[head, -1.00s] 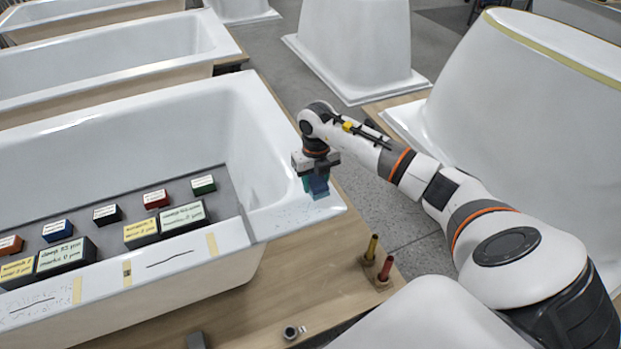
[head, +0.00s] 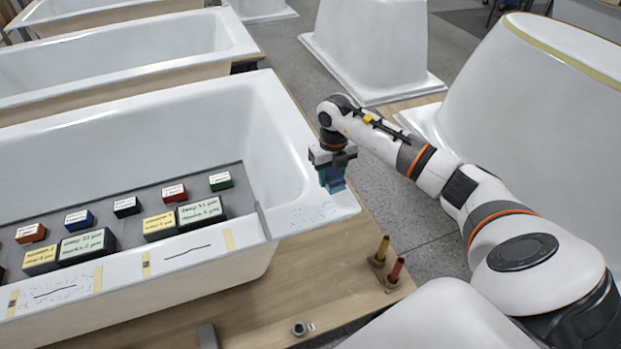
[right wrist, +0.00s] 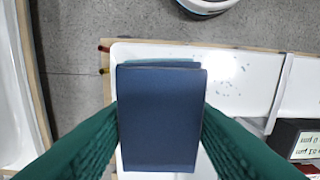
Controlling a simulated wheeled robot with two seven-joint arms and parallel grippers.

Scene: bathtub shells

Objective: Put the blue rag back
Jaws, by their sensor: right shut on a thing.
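The blue rag (right wrist: 160,115) looks like a folded dark blue pad in the right wrist view, held between green finger pads. In the head view the rag (head: 335,186) is small and partly covered by the fingers. My right gripper (head: 331,175) is shut on it, above the right-hand end of the near bathtub (head: 290,195). The wrist view shows the white tub rim (right wrist: 230,75) below the rag. I cannot tell how large the gap is. My left gripper is not in view.
A grey tray (head: 236,190) in the tub holds several small coloured blocks and labelled blocks. A yellow peg (head: 382,249) and a red peg (head: 395,270) stand on the wooden bench (head: 310,275). A small round cup (head: 299,329) sits at the front. Upturned tub shells stand behind.

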